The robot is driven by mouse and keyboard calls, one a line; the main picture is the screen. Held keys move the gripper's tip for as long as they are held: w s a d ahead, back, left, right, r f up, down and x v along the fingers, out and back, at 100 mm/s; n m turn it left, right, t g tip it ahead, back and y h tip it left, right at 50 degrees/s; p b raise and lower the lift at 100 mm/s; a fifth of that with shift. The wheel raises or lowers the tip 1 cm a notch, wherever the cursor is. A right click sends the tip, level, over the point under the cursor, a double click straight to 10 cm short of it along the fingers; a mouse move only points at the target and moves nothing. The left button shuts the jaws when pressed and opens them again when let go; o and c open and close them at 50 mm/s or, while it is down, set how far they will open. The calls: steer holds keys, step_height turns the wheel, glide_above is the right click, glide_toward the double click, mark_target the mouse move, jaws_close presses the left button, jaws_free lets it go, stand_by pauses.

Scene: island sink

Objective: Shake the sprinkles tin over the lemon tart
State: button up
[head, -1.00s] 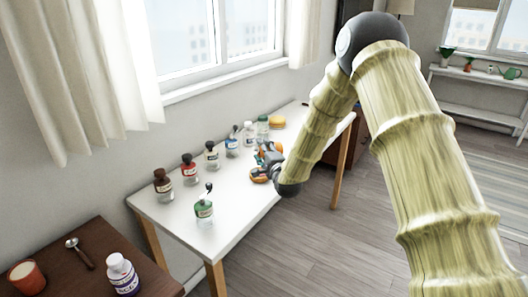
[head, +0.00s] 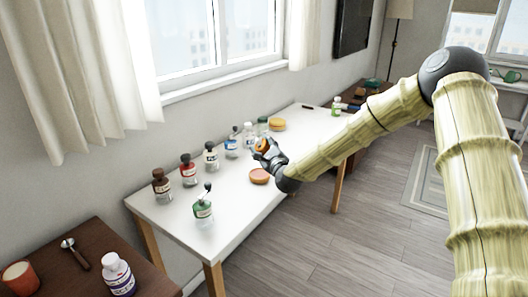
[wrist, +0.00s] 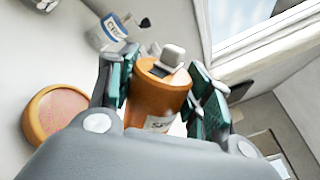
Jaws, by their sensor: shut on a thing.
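My gripper (head: 266,148) is shut on an orange tin (head: 261,145) with a grey cap. In the wrist view the tin (wrist: 160,92) stands between the two green-padded fingers (wrist: 160,95), with a white label partly readable. A round tart with an orange-brown rim and pinkish top (head: 259,177) sits on the white table just below and in front of the gripper; it also shows at the left of the wrist view (wrist: 42,131). A yellow round thing (head: 277,125) lies farther back on the table; it may be the lemon tart, but I cannot tell.
Several labelled bottles stand along the wall side of the white table (head: 240,195). A green-labelled bottle (head: 203,211) stands at the near end. A brown table (head: 90,270) at left holds a white bottle (head: 118,275), a spoon and an orange cup (head: 20,277).

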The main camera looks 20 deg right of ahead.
steer(key=shift+r+m+b, duration=0.1)
steer(key=shift+m+b, duration=0.8)
steer(key=shift+m, duration=0.3)
steer(key=m+b, duration=0.2)
steer(key=r+m+b, duration=0.1)
steer(key=m+b, duration=0.2)
steer(key=shift+b, duration=0.3)
steer(key=shift+r+m+b, duration=0.4)
steer(key=shift+m+b, duration=0.05)
steer(key=shift+m, duration=0.25)
